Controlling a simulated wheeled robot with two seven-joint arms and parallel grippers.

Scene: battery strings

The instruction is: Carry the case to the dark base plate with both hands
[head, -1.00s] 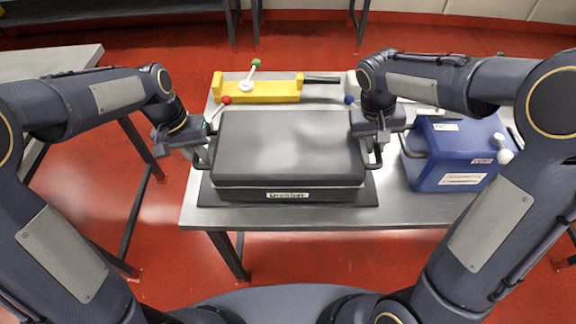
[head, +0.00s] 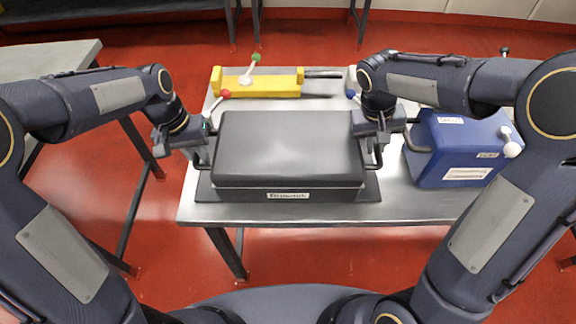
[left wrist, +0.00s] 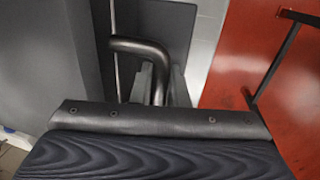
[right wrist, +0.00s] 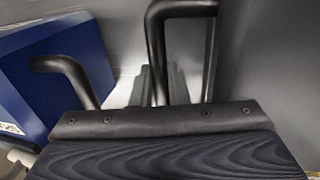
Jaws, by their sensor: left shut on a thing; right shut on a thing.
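The dark grey case (head: 288,145) is level over the dark base plate (head: 372,190), whose rim shows at the case's left and right sides. The case's front face is close to the plate's front edge. I cannot tell whether the case touches the plate. My left gripper (head: 203,152) is shut on the bar handle at the case's left side; the handle (left wrist: 140,48) shows in the left wrist view. My right gripper (head: 376,142) is shut on the right-side handle (right wrist: 183,9), seen in the right wrist view. The fingertips are partly hidden.
A blue box (head: 460,150) with a dark handle stands close to the right of my right gripper. A yellow tool (head: 260,83) lies behind the case. Red, green and blue ball-ended levers stand behind. The table's front edge (head: 300,222) is just ahead of the plate.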

